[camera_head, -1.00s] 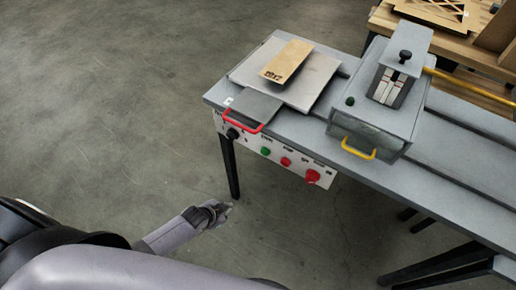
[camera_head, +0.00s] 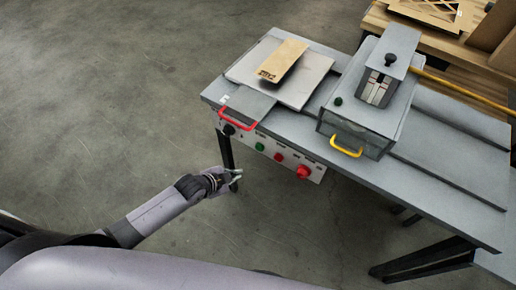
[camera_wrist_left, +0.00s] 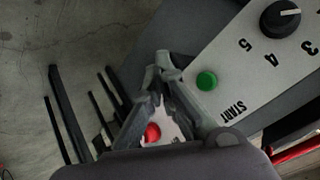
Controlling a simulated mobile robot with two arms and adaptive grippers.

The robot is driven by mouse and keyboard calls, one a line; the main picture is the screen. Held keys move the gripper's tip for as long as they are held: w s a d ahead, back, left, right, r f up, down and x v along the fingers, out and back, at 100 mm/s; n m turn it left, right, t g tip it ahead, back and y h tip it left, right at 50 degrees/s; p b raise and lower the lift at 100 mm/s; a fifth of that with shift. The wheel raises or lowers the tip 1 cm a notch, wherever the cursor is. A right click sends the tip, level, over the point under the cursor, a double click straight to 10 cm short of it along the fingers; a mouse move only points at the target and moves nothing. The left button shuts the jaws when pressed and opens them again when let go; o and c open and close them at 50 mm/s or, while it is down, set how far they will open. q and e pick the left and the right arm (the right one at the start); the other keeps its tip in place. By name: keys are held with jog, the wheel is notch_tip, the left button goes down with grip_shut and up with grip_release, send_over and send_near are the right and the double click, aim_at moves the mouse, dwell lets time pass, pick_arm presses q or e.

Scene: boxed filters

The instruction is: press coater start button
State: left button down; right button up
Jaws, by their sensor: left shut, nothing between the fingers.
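The coater's green start button (camera_head: 260,146) sits on the white control panel on the table's front, between a black knob (camera_head: 228,130) and a red button (camera_head: 279,157). In the left wrist view the green button (camera_wrist_left: 206,80) is above the word START. My left gripper (camera_head: 238,176) is shut and empty, in front of and below the panel, apart from the button in the head view. In the left wrist view its fingertips (camera_wrist_left: 163,60) show to the left of the green button, with a red button (camera_wrist_left: 152,132) seen between the fingers. My right gripper is not in view.
A larger red knob (camera_head: 303,172) is at the panel's right end. A red handle (camera_head: 237,122) juts out above the panel. The grey table (camera_head: 430,170) carries a plate with a cardboard piece (camera_head: 283,60) and a grey box with a yellow handle (camera_head: 346,152). Floor to the left is clear.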

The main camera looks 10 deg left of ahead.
aim_at(259, 148)
pick_arm(q)
jog(key=w+d+b, duration=0.3)
jog(key=w+b, duration=0.1)
jog(key=w, duration=0.4)
jog(key=shift+w, duration=0.2)
dwell(1.3)
jog(key=shift+w+d, duration=0.1)
jog(key=shift+w, duration=0.1)
jog(key=shift+w+d, duration=0.2)
jog(key=shift+w, duration=0.3)
dwell(1.0)
jog(key=shift+r, duration=0.1)
jog(key=shift+s+a+p, duration=0.3)
jog(key=shift+s+p, duration=0.25)
jog(key=shift+s, duration=0.35)
